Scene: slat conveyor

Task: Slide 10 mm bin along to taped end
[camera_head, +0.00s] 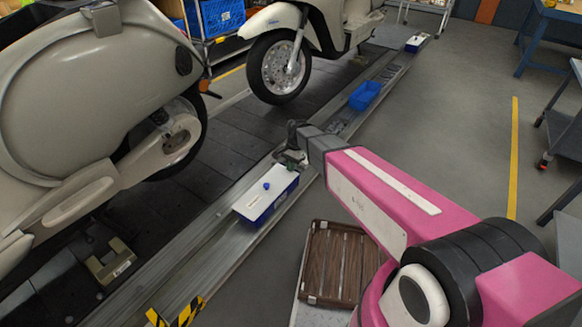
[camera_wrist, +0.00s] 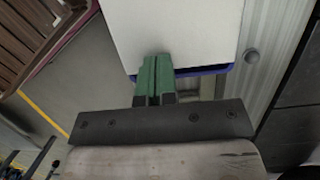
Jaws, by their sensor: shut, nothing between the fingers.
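A blue bin with a white top (camera_head: 278,186) and a small blue knob sits in the rail channel near the middle of the head view; no size label is readable. My gripper (camera_head: 291,158) is at this bin's far end. In the wrist view its green fingers (camera_wrist: 153,78) are together and empty, overlapping the edge of the white top (camera_wrist: 185,30); I cannot tell whether they touch it. The taped end (camera_head: 176,314), striped yellow and black, is at the near lower left of the rail.
An open blue bin (camera_head: 365,95) and a white-topped bin (camera_head: 417,43) stand farther up the rail (camera_head: 215,243). The channel between the near bin and the tape looks clear. Scooters (camera_head: 75,100) stand on the left; a brown slatted crate (camera_head: 338,262) is at the right.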

